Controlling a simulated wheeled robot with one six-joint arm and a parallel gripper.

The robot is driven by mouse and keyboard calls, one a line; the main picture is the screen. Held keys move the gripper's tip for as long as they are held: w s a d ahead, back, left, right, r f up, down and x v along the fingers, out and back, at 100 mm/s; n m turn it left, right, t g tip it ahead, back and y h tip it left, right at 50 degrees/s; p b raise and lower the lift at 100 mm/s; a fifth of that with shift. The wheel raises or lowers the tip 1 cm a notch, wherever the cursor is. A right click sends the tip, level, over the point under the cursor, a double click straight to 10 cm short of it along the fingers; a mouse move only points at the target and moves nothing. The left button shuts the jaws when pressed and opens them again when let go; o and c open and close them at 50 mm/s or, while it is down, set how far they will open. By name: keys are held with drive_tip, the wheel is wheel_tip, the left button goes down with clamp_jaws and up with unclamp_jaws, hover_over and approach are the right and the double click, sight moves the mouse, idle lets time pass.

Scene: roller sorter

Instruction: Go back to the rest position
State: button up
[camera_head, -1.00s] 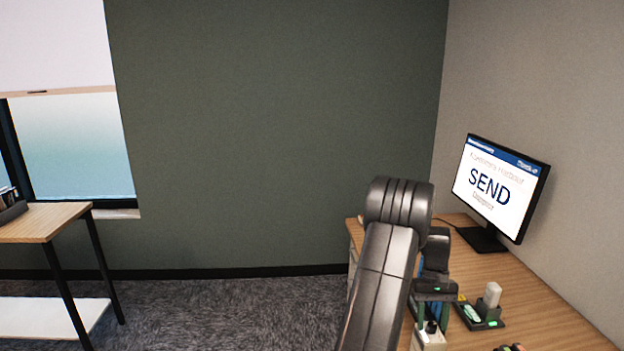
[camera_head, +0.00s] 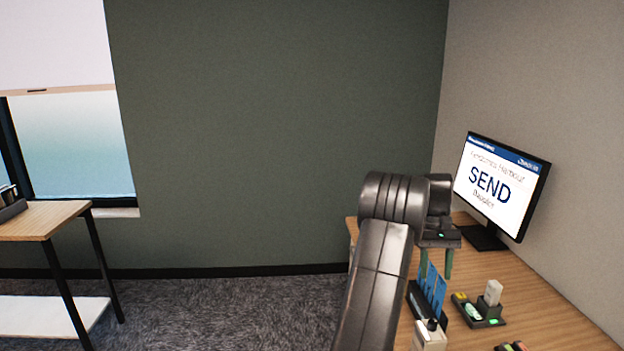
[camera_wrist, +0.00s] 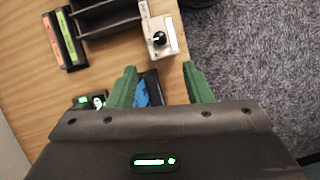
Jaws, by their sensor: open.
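My gripper (camera_head: 435,262) is open, its two green fingers apart and pointing down above the desk. In the wrist view my gripper (camera_wrist: 160,80) shows both green fingertips spread with nothing held between them. Below it on the desk stands a dark rack holding blue cards (camera_head: 433,289). Part of the blue cards (camera_wrist: 148,92) shows between and beneath the fingers in the wrist view, apart from the jaws as far as I can see.
A pale box with a black knob (camera_head: 430,335) stands at the desk's front edge. A dark tray (camera_head: 481,319) with small coloured items lies right of the rack. A monitor (camera_head: 497,187) reading SEND stands behind. A shelf table (camera_head: 45,219) is far left, with open carpet between.

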sight(432, 321)
drive_tip(key=p+x, duration=0.1)
drive_tip(key=x, duration=1.2)
drive_tip(key=shift+s+r, duration=0.1)
drive_tip(key=shift+n, duration=0.5)
drive_tip(key=n+h+b, duration=0.2)
drive_tip(key=n, duration=0.2)
drive_tip(key=shift+a, duration=0.2)
drive_tip(key=n+h+b, duration=0.1)
drive_tip(key=n+b, duration=0.1)
drive_tip(key=n, duration=0.1)
drive_tip(key=n+t+h+b, duration=0.1)
drive_tip(key=n, duration=0.2)
drive_tip(key=shift+a+b, duration=0.1)
drive_tip(key=shift+b, duration=0.3)
drive_tip(key=v, duration=0.8)
drive_tip(key=shift+s+t, duration=0.15)
drive_tip(key=shift+t, duration=0.15)
drive_tip(key=shift+r, duration=0.1)
